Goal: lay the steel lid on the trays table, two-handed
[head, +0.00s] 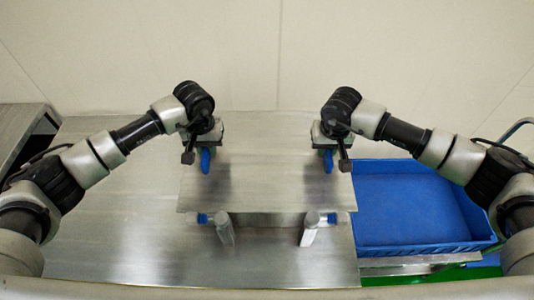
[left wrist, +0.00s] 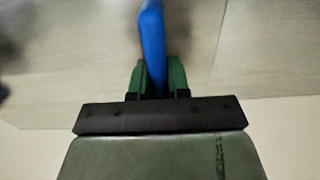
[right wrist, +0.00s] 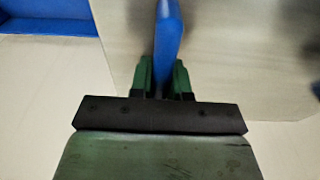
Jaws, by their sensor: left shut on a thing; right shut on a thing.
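The steel lid (head: 267,185) is a flat, brushed metal sheet with a blue handle near each side, level in front of me over the steel table (head: 120,220). My left gripper (head: 207,150) is shut on the left blue handle (head: 206,163); the left wrist view shows this handle (left wrist: 152,45) between the green fingers. My right gripper (head: 327,150) is shut on the right blue handle (head: 328,163), which also shows in the right wrist view (right wrist: 167,40). A gap below the lid is hard to judge. The lid hides the table under it.
A blue crate (head: 420,245) stands at the right, close to the lid's right edge. Two pale posts with blue ends (head: 224,232) (head: 309,232) show just in front of the lid. A metal unit (head: 22,125) is at far left. The table's left part is clear.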

